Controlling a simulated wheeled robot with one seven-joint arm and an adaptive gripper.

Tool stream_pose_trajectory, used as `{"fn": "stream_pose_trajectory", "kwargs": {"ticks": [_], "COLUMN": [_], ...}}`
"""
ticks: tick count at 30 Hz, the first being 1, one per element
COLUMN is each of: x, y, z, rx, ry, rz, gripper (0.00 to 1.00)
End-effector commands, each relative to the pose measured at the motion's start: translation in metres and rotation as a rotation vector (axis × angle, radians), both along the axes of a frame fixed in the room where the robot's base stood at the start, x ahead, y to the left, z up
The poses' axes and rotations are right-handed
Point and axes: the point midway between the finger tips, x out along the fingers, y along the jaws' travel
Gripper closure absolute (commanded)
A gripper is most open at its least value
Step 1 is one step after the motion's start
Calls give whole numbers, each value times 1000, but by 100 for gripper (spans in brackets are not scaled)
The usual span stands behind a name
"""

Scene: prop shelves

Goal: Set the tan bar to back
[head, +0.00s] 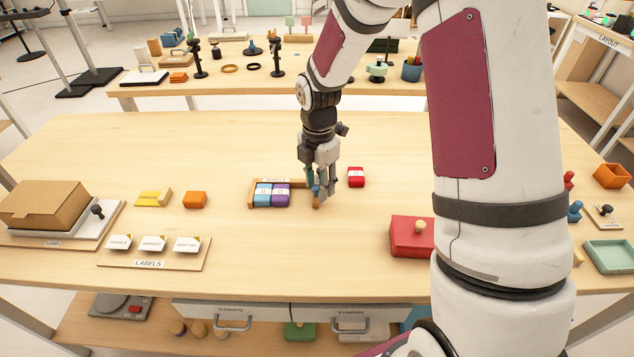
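A small wooden holder (251,198) stands mid-table in the head view, with a tan strip (282,181) along its back and a short tan end piece (316,204) at its right. I cannot tell which of these tan parts is the tan bar. A blue block (263,195) and a purple block (281,195) sit side by side in the holder. My gripper (320,191) points down at the holder's right end, directly over the tan end piece. Its fingers hide part of that end. I cannot tell whether they grip it.
A red block (356,177) lies just right of my gripper. A yellow block (153,198) and an orange block (195,200) lie to the left, behind a labels board (150,262). A red box (411,236) stands front right, partly behind my arm. The table behind the holder is clear.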

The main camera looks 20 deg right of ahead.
Motion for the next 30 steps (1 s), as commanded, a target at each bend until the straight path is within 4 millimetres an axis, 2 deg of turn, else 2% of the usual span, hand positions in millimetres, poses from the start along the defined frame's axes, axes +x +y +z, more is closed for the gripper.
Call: {"fn": "stream_pose_trajectory", "kwargs": {"ticks": [5,8,21,25,30], "x": [1,2,1,1,0], "y": [1,1,0,0,0], "z": [3,12,95,111,119], "rx": [1,1,0,-1,0], "ry": [-2,-5,-4,-4,-1], "rz": [0,0,-1,0,-1], "gripper": [64,64,64,64,64]}}
